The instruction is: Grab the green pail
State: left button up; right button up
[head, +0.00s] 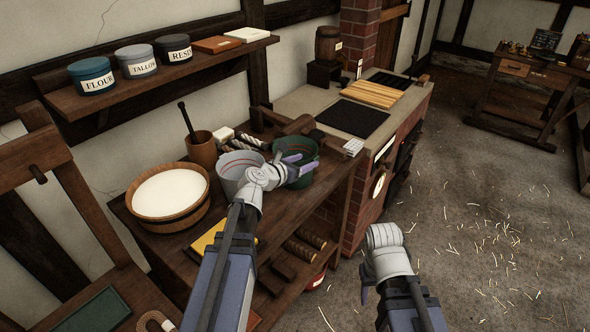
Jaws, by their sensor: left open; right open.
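The green pail (325,169) stands on the wooden bench, to the right of a grey pail (232,165). My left gripper (300,168) is open at the green pail, its fingers over the pail's left side and rim. Part of the pail is hidden behind the gripper, and I cannot tell whether the fingers touch it. My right gripper (366,284) is low at the right, over the floor in front of the bench and away from the pail. Its fingers are mostly hidden behind its wrist.
A wooden tub of white stuff (139,206) stands left of the pails, with a mortar (202,152) behind. A wooden clamp-like block (296,127) lies just behind the green pail. A brick stove (372,165) adjoins the bench at the right. The floor at right is open, with scattered straw.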

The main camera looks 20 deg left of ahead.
aim_at(314, 156)
pick_arm(q)
jog(key=b+x, duration=0.1)
jog(key=x, duration=0.5)
jog(key=shift+b, duration=0.35)
jog(key=shift+s, duration=0.1)
grip_shut()
dwell(0.9)
